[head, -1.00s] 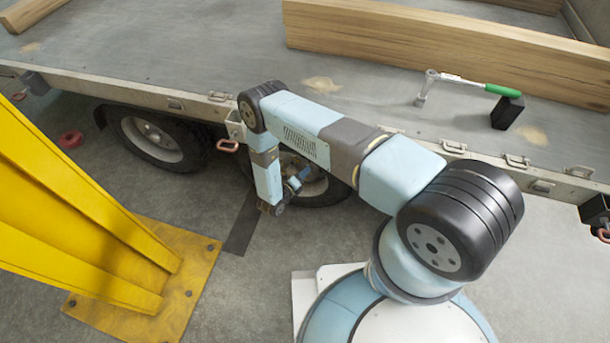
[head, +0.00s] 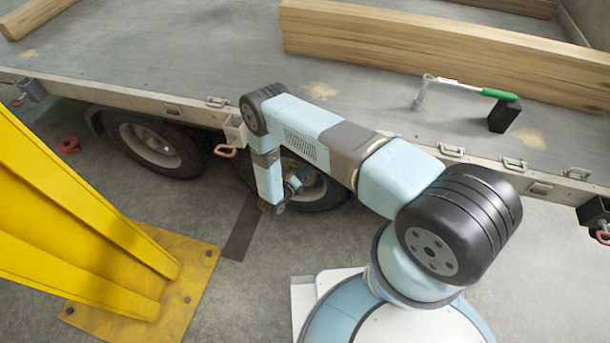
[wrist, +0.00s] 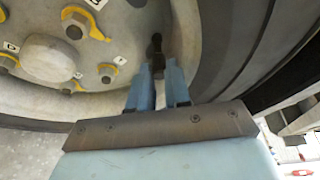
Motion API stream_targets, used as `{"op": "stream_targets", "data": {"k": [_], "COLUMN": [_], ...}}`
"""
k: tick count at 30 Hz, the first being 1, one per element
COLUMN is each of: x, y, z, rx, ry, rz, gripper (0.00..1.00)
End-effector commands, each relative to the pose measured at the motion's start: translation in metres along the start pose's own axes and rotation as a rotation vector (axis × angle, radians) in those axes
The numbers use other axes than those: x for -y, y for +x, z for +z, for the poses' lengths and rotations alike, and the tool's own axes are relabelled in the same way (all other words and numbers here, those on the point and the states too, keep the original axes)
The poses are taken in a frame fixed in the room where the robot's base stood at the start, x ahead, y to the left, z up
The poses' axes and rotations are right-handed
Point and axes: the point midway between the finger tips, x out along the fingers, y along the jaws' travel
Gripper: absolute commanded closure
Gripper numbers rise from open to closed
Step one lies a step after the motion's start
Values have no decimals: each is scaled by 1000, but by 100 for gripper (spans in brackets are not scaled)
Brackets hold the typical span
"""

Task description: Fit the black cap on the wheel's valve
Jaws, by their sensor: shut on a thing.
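In the wrist view my gripper (wrist: 158,72) reaches up to the wheel (wrist: 115,25), its two light blue fingers close together. It is shut on the small black cap (wrist: 156,44), which stands out past the fingertips in front of the grey rim. The valve cannot be told apart from the cap; whether they touch is unclear. In the head view the wheel (head: 325,192) sits under the trailer's edge, partly hidden by my arm, and the fingertips are too small to make out.
Yellow wheel-nut markers (wrist: 80,22) surround the hub to the left of my gripper. The trailer bed (head: 200,60) overhangs the wheel. A yellow post (head: 80,215) stands on the floor at left. A green-handled wrench (head: 470,86) and black block (head: 504,115) lie on the bed.

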Motion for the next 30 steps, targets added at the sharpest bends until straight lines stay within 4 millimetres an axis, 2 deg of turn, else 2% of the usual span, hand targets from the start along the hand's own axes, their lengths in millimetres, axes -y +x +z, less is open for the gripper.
{"op": "stream_targets", "data": {"k": [5, 6, 14, 18, 19, 22, 30], "x": [0, 0, 0, 1, 1, 1, 1], "y": [0, 0, 0, 0, 0, 0, 0], "z": [0, 0, 0, 0, 0, 0, 0], "rx": [0, 0, 0, 0, 0, 0, 0], "ry": [0, 0, 0, -1, -1, -1, -1], "rz": [0, 0, 0, -2, -2, -3, -4], "gripper": [100, 79, 54, 53, 65, 56, 55]}}
